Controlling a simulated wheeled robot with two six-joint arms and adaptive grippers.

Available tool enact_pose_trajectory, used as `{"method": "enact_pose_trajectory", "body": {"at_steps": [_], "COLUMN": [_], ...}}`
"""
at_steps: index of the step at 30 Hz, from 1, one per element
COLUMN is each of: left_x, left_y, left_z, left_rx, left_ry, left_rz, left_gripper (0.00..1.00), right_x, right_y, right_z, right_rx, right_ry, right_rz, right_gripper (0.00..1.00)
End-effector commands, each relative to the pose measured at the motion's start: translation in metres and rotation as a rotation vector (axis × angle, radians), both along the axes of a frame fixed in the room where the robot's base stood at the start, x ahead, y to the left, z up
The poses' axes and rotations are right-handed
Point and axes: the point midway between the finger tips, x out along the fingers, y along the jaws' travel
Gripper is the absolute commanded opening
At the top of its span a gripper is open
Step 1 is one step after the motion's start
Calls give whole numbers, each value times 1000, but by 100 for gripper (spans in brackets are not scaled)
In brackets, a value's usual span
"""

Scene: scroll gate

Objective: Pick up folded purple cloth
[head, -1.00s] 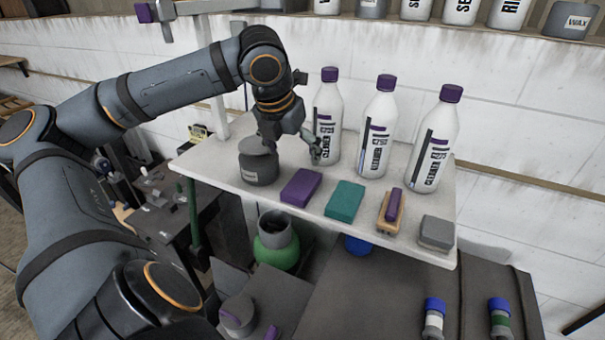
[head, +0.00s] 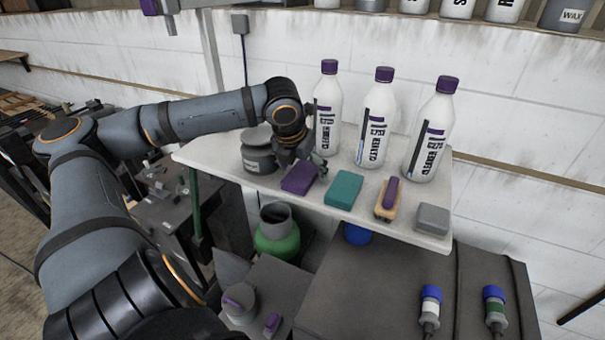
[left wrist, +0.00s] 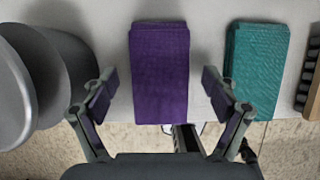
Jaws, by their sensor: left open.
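The folded purple cloth (head: 299,178) lies flat on the white shelf (head: 222,164), between a grey tin and a folded teal cloth. In the left wrist view the purple cloth (left wrist: 159,75) is centred between my open fingers. My left gripper (head: 313,168) is open, just above and behind the purple cloth in the head view. In the left wrist view its fingertips (left wrist: 158,85) flank the cloth with a gap on each side and hold nothing. My right gripper is not in view.
A grey tin (head: 257,158) stands close left of the purple cloth. The teal cloth (head: 344,189), a brush (head: 387,202) and a grey block (head: 433,219) lie to the right. White bottles (head: 375,120) with purple caps stand behind. The shelf's front edge is close.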

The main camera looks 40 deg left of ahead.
Motion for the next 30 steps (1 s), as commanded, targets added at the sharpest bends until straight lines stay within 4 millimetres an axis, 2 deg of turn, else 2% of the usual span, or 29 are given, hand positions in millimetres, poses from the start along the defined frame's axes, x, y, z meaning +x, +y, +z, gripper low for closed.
{"method": "enact_pose_trajectory", "body": {"at_steps": [3,26,30], "left_x": [0,0,0], "left_y": [0,0,0], "left_z": [0,-5,-5], "left_rx": [0,0,0], "left_ry": [-1,-1,0], "left_rz": [0,0,0], "left_gripper": [87,87,68], "right_x": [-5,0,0], "right_y": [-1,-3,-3], "right_z": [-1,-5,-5], "right_rx": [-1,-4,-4], "right_ry": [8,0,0], "right_rz": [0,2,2], "right_gripper": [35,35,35]}}
